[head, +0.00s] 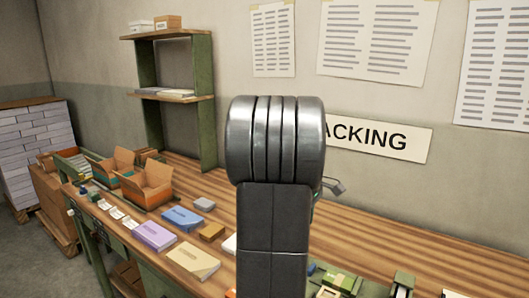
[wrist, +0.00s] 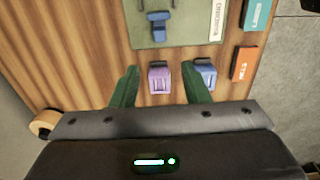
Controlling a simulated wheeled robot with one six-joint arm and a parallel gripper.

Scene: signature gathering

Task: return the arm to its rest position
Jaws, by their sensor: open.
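In the wrist view my gripper (wrist: 159,69) shows two green fingers spread apart, with nothing held between them. It is above a wooden table (wrist: 60,50). A small purple block-like item (wrist: 159,79) appears between the fingers, and a blue-violet one (wrist: 205,74) appears just right of the right finger. I cannot tell how far below the fingers they are. In the head view my dark arm, with its ribbed metal joint, stands upright in the middle and hides part of the table. My gripper's fingers cannot be made out there.
The long workbench (head: 440,255) runs along the wall. On it are open cardboard boxes (head: 148,185), a purple box (head: 155,236), a blue box (head: 182,219) and a tan box (head: 193,261). A green shelf (head: 205,105) stands at the back. Green devices (head: 403,284) sit at the front right.

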